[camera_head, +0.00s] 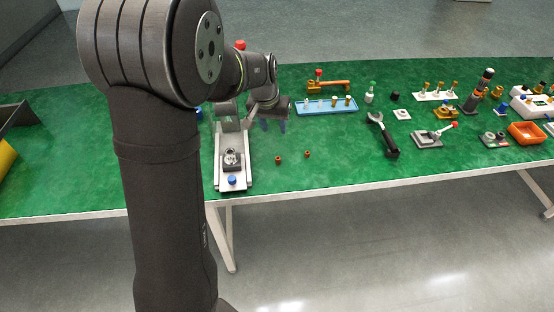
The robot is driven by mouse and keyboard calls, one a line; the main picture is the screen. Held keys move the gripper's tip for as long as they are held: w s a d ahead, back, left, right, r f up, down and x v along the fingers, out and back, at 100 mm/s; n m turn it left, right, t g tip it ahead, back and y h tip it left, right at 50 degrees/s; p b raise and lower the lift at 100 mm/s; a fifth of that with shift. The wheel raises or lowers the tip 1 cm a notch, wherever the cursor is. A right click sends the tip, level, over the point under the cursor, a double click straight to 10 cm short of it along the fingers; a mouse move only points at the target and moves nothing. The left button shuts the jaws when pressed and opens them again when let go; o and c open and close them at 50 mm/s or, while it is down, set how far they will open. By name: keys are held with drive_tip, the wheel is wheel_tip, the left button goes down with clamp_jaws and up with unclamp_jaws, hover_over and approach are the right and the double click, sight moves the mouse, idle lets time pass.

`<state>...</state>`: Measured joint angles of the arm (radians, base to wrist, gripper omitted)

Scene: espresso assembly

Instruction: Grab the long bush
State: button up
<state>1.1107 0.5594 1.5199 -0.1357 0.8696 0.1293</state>
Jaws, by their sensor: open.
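My gripper (273,126) hangs over the green table just right of the white fixture. Brass bush-like cylinders (334,102) stand on the blue tray (313,110) behind and to the right of the gripper. I cannot tell which of these is the long bush; they are too small to compare.
The white fixture (249,168) holds a grey metal part (232,158). A black wrench-like tool (384,136) lies to the right, with a lever clamp (432,138) and an orange bin (526,133) beyond. The table is clear around the two loose pieces. My arm hides part of the left side.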

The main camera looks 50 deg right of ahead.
drive_tip(key=a+m+h, duration=0.2)
drive_tip(key=a+m, duration=0.1)
drive_tip(key=a, duration=0.1)
hover_over(278, 158)
drive_tip(key=a, duration=0.2)
drive_tip(key=shift+t, duration=0.3)
wheel_tip(278, 158, down, 11)
drive_tip(key=shift+s+a+f, duration=0.1)
drive_tip(key=shift+f, duration=0.1)
drive_tip(key=shift+a+x, duration=0.1)
drive_tip(key=shift+x, duration=1.3)
drive_tip(key=shift+a+x, duration=0.15)
drive_tip(key=shift+x, duration=1.2)
drive_tip(key=shift+f, duration=0.1)
clamp_jaws()
